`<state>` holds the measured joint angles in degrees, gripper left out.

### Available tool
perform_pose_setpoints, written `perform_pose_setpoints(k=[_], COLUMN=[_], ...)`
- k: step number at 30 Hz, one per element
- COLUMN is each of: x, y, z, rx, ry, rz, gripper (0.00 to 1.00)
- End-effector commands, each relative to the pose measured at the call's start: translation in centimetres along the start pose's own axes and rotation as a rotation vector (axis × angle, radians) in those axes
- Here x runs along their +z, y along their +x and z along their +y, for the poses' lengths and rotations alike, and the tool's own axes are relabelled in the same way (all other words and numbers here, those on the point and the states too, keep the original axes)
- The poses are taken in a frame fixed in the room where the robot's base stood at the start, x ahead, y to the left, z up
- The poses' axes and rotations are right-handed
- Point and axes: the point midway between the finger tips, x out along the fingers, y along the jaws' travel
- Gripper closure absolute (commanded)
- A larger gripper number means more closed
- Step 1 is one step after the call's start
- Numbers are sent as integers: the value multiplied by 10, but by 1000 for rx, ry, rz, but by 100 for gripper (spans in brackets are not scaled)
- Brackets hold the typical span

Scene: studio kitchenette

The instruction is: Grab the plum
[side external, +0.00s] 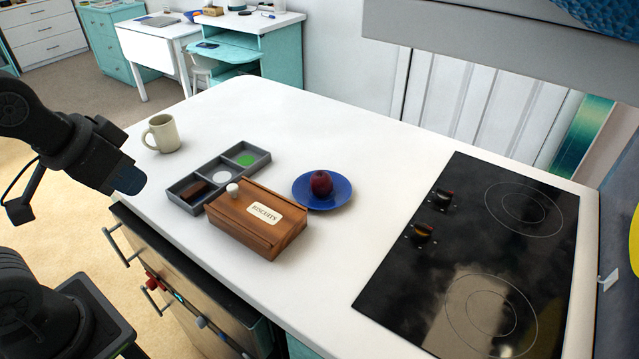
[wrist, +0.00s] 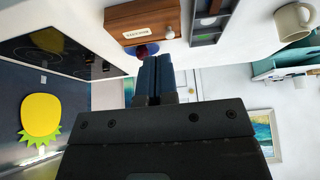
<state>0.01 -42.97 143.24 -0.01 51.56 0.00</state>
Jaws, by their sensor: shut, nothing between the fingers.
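The dark red plum (side external: 321,183) sits on a blue plate (side external: 340,201) on the white counter, right of the wooden biscuit box. In the wrist view the plum (wrist: 142,50) and the plate (wrist: 153,47) show only in part, just beyond my fingertips. My gripper (side external: 130,180) is at the left in the side view, off the counter's left edge and well apart from the plum. In the wrist view its blue fingers (wrist: 156,76) are together with nothing between them.
The wooden box (side external: 258,222) with a knobbed lid stands between my gripper and the plate. A grey three-compartment tray (side external: 221,177) lies behind it. A beige mug (side external: 161,134) stands near the left edge. A black hob (side external: 470,255) is at right. The counter's back is clear.

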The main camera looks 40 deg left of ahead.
Motion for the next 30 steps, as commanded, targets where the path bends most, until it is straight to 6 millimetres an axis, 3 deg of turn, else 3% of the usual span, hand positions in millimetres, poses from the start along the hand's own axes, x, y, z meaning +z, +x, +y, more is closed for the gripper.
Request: perform_pose_setpoints(k=[2, 21, 30], x=[0, 0, -6], y=[0, 0, -1], z=[0, 0, 1], rx=[0, 0, 1], ry=[0, 0, -29], rz=[0, 0, -7], gripper=[96, 35, 35])
